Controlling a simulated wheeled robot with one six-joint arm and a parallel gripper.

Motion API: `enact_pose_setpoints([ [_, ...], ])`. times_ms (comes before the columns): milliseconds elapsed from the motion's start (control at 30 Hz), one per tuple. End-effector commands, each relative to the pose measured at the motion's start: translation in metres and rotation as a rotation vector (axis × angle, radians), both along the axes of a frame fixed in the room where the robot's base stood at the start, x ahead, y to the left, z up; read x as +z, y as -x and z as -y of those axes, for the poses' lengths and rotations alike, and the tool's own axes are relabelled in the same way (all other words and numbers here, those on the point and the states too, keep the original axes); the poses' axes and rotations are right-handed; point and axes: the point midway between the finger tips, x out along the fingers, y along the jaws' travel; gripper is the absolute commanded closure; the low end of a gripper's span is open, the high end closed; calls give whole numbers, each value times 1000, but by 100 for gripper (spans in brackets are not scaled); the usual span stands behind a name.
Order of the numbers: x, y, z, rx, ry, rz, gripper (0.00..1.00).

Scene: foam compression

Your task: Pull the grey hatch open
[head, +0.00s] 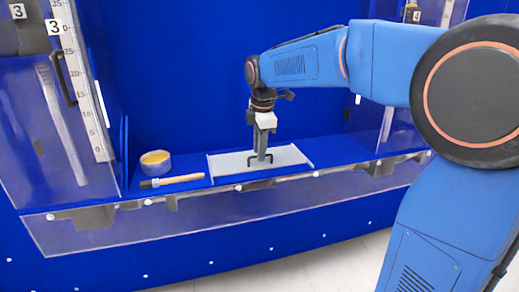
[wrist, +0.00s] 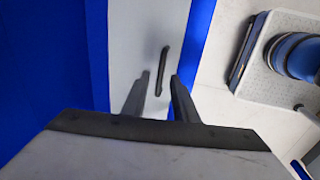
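The grey hatch (head: 228,166) is a flat light-grey panel lying on the blue ledge, and it looks closed. Its black bar handle (head: 269,155) is near the front edge. In the wrist view the hatch (wrist: 128,40) runs from top to bottom, with the handle (wrist: 163,68) standing on it. My gripper (head: 262,157) points down over the hatch at the handle. In the wrist view my gripper (wrist: 160,78) has its two fingers apart, with the handle showing between and beyond the tips. I cannot tell whether they touch it.
Clear panels and a scale (head: 82,80) stand at the left. The pale floor (head: 320,265) is in front.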

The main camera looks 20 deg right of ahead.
Motion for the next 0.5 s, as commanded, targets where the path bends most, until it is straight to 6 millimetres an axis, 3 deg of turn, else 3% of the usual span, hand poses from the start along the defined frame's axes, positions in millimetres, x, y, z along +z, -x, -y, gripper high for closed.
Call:
enact_pose_setpoints([
  [167,0,0,0,0,0,0,76],
  [267,0,0,0,0,0,0,100],
  [500,0,0,0,0,0,0,100],
])
